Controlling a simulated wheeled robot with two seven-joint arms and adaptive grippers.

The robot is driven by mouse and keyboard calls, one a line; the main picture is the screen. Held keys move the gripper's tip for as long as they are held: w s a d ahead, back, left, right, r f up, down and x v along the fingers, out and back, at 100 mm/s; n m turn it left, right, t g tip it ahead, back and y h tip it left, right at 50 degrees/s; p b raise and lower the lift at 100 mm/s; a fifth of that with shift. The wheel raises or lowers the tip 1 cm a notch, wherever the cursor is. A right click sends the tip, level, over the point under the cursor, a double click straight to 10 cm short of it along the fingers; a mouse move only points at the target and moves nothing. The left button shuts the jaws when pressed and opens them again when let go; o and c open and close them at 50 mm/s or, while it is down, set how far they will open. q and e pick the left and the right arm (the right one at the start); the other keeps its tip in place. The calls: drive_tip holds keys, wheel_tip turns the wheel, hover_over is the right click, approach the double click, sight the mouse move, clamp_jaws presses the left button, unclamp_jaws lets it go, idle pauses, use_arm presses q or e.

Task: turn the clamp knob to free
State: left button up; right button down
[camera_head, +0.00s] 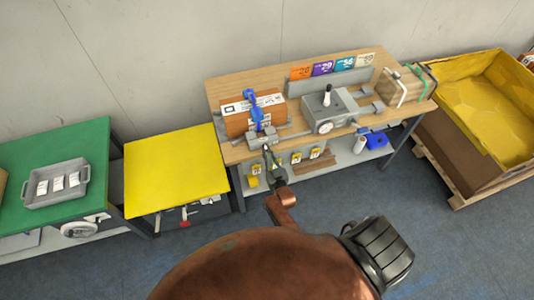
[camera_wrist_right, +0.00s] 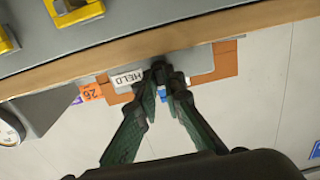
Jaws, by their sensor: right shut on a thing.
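A brown box (camera_head: 236,121) with white labels sits at the left end of the workbench, with a blue clamp part (camera_head: 254,107) standing at its front. My right gripper (camera_head: 268,153) is at the bench's front edge, below the blue part. In the right wrist view its fingers (camera_wrist_right: 163,90) are closed in on the dark clamp knob (camera_wrist_right: 159,69). A white plate reading HELD (camera_wrist_right: 128,78) is beside the knob. The knob is mostly covered by the fingers, so its turn angle cannot be told. My left gripper is not in view.
A grey machine (camera_head: 338,112) with a dial stands right of the clamp on the wooden bench (camera_head: 232,155). A yellow table (camera_head: 175,172) and a grey tray (camera_head: 42,194) are to the left.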

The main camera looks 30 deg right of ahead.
drive_tip(key=shift+a+f, duration=0.1)
idle(0.4)
drive_tip(key=c, duration=2.3)
unclamp_jaws()
drive_tip(key=shift+s, duration=0.1)
drive_tip(key=v, duration=0.7)
drive_tip(key=shift+s, duration=0.15)
drive_tip(key=s+a+f+n+g+y+b, duration=0.1)
drive_tip(key=s+a+f+g, duration=0.1)
drive_tip(key=s+f, duration=0.6)
drive_tip(key=s+a+f+n+g+y+b, duration=0.1)
drive_tip(key=s+a+f+g+y, duration=0.15)
drive_tip(key=f, duration=0.85)
drive_tip(key=s+a+f+n+g+y+b, duration=0.1)
drive_tip(key=s+f+g+b, duration=0.15)
drive_tip(key=s+f, duration=0.55)
drive_tip(key=s+d+f+g, duration=0.1)
drive_tip(key=s+f+g, duration=0.2)
drive_tip(key=s+f, duration=0.3)
drive_tip(key=s+f+g+b, duration=0.1)
drive_tip(key=s+f+g, duration=0.2)
drive_tip(key=s, duration=1.2)
drive_tip(key=s+d+f+n+g+b, duration=0.1)
drive_tip(key=s+f+g, duration=0.2)
drive_tip(key=s+f, duration=0.7)
drive_tip(key=shift+s+d, duration=0.35)
drive_tip(key=shift+s, duration=0.25)
